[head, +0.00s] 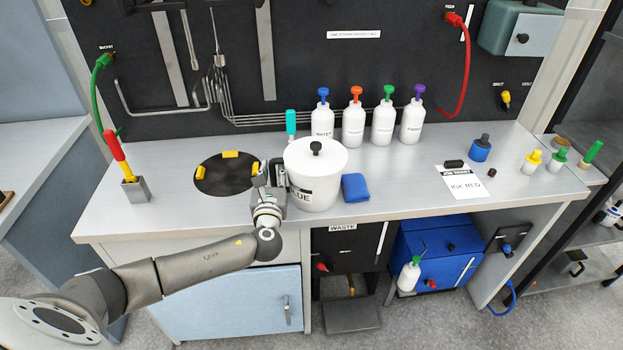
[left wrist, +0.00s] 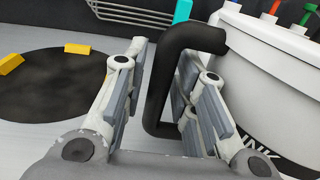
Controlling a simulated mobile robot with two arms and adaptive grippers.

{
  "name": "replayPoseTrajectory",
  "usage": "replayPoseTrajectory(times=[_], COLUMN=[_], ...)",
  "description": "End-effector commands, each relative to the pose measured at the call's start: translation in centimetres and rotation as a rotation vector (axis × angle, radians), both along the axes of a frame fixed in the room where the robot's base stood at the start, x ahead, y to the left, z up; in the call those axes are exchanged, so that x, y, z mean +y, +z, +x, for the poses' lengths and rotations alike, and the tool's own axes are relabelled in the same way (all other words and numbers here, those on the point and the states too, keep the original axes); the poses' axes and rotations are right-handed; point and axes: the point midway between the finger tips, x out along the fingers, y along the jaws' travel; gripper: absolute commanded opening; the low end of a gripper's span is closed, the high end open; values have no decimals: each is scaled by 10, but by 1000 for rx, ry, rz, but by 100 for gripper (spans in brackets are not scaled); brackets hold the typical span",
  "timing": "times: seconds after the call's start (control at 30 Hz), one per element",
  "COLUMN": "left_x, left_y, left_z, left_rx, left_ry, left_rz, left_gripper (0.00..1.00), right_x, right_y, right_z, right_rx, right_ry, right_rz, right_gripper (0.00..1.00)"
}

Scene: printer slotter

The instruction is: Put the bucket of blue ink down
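The white bucket (head: 318,185) has a lid with a black knob and a dark label reading BLUE. It looks upright on the worktop near the front edge, right of a black round mat (head: 222,182). My left gripper (head: 270,181) is at the bucket's left side. In the left wrist view, its fingers (left wrist: 170,95) are apart on either side of the bucket's black handle (left wrist: 158,85), with a gap on the left finger's side. The bucket's wall (left wrist: 275,80) is close to the right finger. The bucket's base is partly hidden there. My right gripper is not in view.
Yellow blocks (head: 230,154) sit around the mat's edge. A blue cloth (head: 355,187) lies right of the bucket. Several pump bottles (head: 353,127) stand behind it, and a red-handled tool (head: 115,147) stands in a holder at left. The worktop (head: 410,185) has free room at centre right.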

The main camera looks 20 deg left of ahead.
Motion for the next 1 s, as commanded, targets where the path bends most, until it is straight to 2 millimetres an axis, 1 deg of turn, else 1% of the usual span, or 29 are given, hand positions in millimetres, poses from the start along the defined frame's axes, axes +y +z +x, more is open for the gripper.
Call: replayPoseTrajectory(times=[0.1, 0.2, 0.4, 0.83, 0.87, 1.0], left_x=[0, 0, 0, 0, 0, 0], left_y=[0, 0, 0, 0, 6, 5], left_z=[0, 0, 0, 0, 1, 1], left_rx=[0, 0, 0, 0, -13, -13], left_ry=[-1, 0, 0, 0, 1, 1], left_rz=[-1, -1, -1, 0, -3, -3], left_gripper=[26, 25, 0, 0, 0, 0], right_x=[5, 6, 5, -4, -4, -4], right_y=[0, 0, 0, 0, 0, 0], right_z=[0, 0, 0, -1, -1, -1], right_rx=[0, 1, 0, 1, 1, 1], right_ry=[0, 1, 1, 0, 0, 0], right_rz=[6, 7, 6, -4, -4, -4], right_gripper=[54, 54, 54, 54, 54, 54])
